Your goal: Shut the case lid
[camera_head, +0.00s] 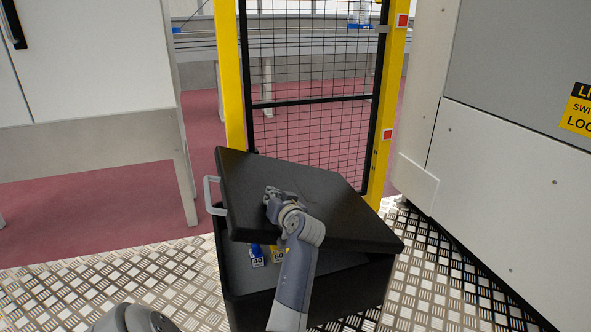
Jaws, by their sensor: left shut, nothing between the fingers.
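The black case (268,303) stands on the metal floor, its lid (325,195) partly lowered and tilted. A light grey handle (210,196) sticks out at the lid's left edge. My left gripper (270,193) is shut and empty over the lid's upper face, close to its left side; whether it touches cannot be told. My left forearm hides part of the opening and the lid's front edge. My right gripper is out of view.
A yellow-framed mesh gate (313,100) stands right behind the case. A white and grey cabinet (500,190) rises at the right, and a white machine (95,80) on legs stands at the left. The patterned metal floor (150,275) is clear left of the case.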

